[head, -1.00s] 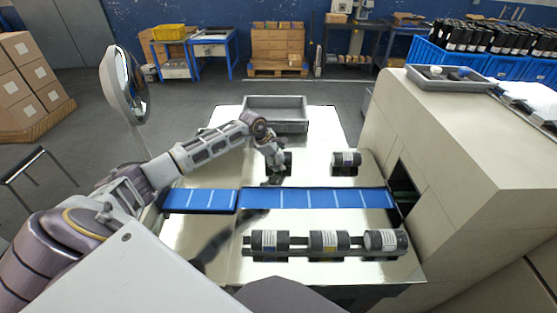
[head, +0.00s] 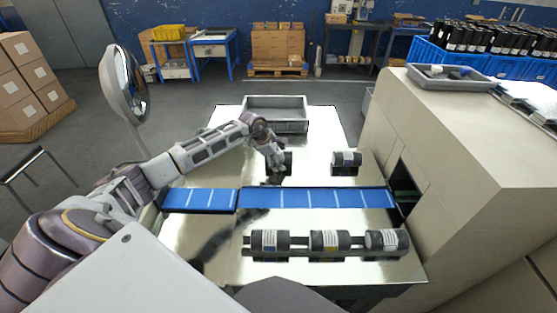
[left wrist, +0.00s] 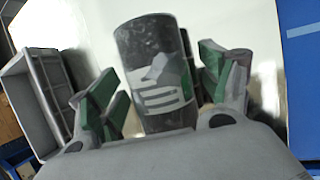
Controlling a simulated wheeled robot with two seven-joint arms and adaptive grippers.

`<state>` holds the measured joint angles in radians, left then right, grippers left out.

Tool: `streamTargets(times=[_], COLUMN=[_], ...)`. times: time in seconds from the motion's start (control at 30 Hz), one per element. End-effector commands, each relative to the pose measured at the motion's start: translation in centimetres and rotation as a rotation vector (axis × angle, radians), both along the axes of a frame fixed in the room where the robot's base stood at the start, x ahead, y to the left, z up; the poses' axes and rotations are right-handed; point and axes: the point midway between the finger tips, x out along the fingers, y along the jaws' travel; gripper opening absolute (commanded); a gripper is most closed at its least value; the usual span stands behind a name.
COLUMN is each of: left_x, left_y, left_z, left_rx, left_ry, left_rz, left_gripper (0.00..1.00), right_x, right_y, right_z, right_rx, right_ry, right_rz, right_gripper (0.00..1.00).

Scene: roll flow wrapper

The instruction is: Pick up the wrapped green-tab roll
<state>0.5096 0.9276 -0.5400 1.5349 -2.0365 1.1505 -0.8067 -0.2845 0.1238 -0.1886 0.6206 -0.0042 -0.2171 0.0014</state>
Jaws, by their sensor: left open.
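The wrapped green-tab roll (left wrist: 152,72) is a dark cylinder with a white label and a green patch at the label's edge. In the left wrist view it stands between the two fingers of my left gripper (left wrist: 165,100), which are open on either side of it. In the head view my left gripper (head: 276,166) is down at this roll (head: 287,158) on the shiny table, behind the blue belt, and hides part of it. I cannot tell whether a finger touches the roll. My right gripper is not in view.
Another labelled dark roll (head: 346,163) lies to the right. A blue belt (head: 310,197) crosses the table toward the machine housing (head: 455,160). Three rolls sit on a front rack (head: 297,252). A grey tray (head: 290,127) stands at the table's back.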

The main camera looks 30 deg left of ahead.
Motion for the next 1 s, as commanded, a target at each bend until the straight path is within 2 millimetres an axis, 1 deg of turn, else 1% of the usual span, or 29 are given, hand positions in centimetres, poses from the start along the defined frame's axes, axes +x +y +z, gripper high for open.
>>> streamTargets(times=[0.23,0.7,1.0], left_x=[-0.04,-0.07,-0.06], left_y=[-0.03,-0.01,0.01], left_z=[-0.09,-0.21,-0.16], left_rx=[0.000,0.001,0.001], left_ry=[0.001,0.003,0.003], left_rz=[0.000,0.000,0.000], left_gripper=[0.78,0.18,0.18], right_x=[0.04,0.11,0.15], right_y=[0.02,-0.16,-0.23], right_z=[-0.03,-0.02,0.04], right_rx=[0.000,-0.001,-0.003], right_ry=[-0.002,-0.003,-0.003], right_rz=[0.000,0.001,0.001], right_gripper=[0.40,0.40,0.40])
